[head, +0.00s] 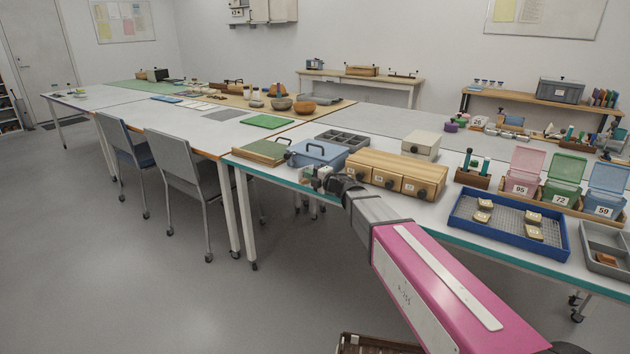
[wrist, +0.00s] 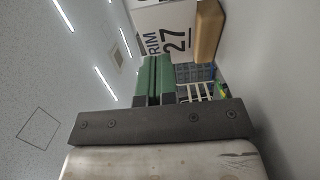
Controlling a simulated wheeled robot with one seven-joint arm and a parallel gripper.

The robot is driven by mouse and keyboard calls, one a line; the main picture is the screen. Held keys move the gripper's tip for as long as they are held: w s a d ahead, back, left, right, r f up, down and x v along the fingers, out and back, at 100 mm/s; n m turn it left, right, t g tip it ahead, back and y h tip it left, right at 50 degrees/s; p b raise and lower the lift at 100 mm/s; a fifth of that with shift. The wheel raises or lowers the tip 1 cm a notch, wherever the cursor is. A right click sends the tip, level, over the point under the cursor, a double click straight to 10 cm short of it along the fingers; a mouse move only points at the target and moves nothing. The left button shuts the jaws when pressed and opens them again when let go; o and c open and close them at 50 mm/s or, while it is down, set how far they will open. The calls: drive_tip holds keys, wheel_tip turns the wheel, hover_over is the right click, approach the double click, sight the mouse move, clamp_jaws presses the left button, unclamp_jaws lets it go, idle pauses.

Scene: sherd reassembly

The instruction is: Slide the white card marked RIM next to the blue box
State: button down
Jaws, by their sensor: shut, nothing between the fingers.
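The white card marked RIM 27 (wrist: 148,18) shows at the top of the wrist view, turned sideways, with a tan wooden strip (wrist: 208,32) along its lower edge. My gripper (wrist: 153,59) has green fingers, shut and empty, pointing at the card. The fingertips are close to it; whether they touch cannot be told. In the head view my gripper (head: 309,178) is low at the front edge of the table, by the near side of the blue box (head: 318,155), which has a dark handle. The card cannot be clearly made out in the head view.
A wooden drawer unit (head: 397,172) stands right of the blue box, and a green flat case (head: 262,151) lies left of it. A dark compartment tray (head: 343,139) is behind. A blue mesh tray (head: 508,224) holds several labelled pieces. White tabletop (head: 205,138) farther left is mostly clear.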

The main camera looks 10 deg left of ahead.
drive_tip(key=shift+w+a, duration=0.15)
drive_tip(key=shift+w, duration=0.4)
drive_tip(key=w, duration=0.2)
drive_tip(key=w+a, duration=0.1)
drive_tip(key=w, duration=0.1)
drive_tip(key=shift+s, duration=0.15)
